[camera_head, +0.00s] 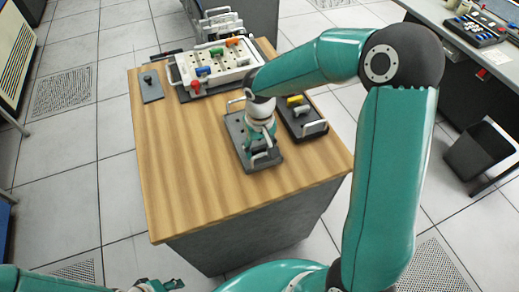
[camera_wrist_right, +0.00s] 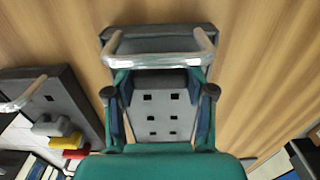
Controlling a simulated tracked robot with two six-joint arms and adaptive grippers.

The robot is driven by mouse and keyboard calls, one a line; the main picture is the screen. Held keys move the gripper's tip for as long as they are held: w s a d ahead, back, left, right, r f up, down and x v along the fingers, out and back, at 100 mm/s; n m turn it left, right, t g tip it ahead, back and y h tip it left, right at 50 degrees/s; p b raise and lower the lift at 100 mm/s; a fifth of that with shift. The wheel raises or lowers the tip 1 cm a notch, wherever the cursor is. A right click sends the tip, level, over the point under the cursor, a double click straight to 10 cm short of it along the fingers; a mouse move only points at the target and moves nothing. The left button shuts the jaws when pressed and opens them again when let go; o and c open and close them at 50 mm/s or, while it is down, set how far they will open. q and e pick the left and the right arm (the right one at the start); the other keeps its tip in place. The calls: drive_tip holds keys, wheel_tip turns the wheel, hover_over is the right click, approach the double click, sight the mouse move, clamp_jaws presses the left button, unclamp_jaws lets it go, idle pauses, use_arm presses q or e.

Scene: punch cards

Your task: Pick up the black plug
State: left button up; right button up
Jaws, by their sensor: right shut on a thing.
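A small black plug (camera_head: 148,79) appears to stand on a small dark plate at the table's far left. My right gripper (camera_head: 262,143) is low over a dark grey slab (camera_head: 245,160) with a silver handle at each end. In the right wrist view its fingers (camera_wrist_right: 160,95) lie on either side of the slab's holed grey face (camera_wrist_right: 163,115), close to a silver handle (camera_wrist_right: 160,60). My left gripper (camera_head: 165,285) is at the bottom edge, partly cut off, away from the table.
A white board (camera_head: 230,75) with red, blue, green and orange plugs stands at the back of the wooden table (camera_head: 190,180). A second dark slab (camera_head: 290,122) with yellow and grey plugs lies close right of my right gripper.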

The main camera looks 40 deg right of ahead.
drive_tip(key=shift+r, duration=0.15)
wheel_tip(320, 180, up, 19)
wheel_tip(320, 180, up, 6)
drive_tip(key=p, duration=0.6)
hover_over(259, 147)
drive_tip(key=shift+d, duration=0.1)
idle(0.4)
idle(0.3)
